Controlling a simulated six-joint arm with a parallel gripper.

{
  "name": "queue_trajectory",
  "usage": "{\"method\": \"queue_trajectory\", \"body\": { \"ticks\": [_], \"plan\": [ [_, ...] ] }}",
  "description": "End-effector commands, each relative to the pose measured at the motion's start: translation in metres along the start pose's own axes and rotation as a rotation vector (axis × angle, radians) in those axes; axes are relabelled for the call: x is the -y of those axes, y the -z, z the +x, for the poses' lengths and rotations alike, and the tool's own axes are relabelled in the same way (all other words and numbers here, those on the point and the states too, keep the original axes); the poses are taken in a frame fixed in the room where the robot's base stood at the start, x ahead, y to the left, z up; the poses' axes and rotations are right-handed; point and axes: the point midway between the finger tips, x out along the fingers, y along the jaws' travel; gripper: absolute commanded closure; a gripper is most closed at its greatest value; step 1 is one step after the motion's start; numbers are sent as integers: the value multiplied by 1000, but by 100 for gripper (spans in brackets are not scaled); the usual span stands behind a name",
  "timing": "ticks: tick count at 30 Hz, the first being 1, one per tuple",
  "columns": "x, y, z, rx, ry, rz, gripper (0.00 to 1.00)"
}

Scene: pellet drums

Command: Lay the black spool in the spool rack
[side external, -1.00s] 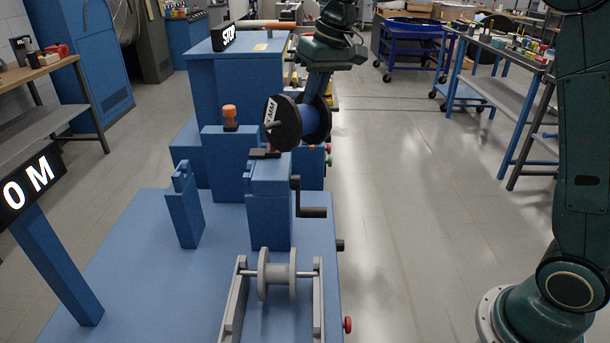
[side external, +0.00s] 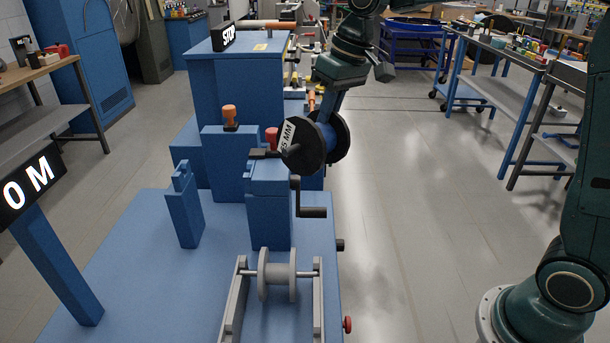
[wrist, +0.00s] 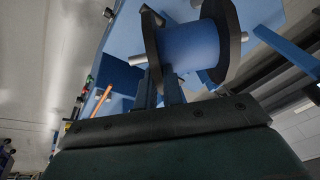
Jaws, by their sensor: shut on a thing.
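The black spool (side external: 299,152) has black flanges, a white "MM" label, a blue winding and a grey axle. It hangs in the air beside the blue block with the crank in the side view. My gripper (side external: 323,113) comes from above and is shut on it. The spool rack (side external: 233,303) seems to be the pair of grey rails at the front of the blue bench. A grey spool (side external: 277,275) sits across these rails at their far end.
A black crank (side external: 310,211) juts from the blue block (side external: 270,215) below the held spool. A notched blue post (side external: 185,215) and an orange knob (side external: 230,113) stand to the left. The floor (side external: 410,230) right of the bench is clear.

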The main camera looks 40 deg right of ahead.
Motion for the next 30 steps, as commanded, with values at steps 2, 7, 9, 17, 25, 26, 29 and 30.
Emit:
{"method": "queue_trajectory", "body": {
  "ticks": [2, 7, 9, 17, 25, 26, 29, 30],
  "plan": [
    [17, -1, 4, 6, 5, -43, 100],
    [56, -6, 14, 22, 12, -141, 100],
    [72, -10, 18, 29, 15, -185, 100],
    [133, -29, 31, 51, 24, -350, 100],
    [192, -57, 42, 70, 30, -523, 100],
    [197, -61, 43, 72, 30, -541, 100],
    [214, -72, 46, 77, 32, -595, 100],
    [220, -76, 47, 78, 32, -614, 100]
  ]
}}
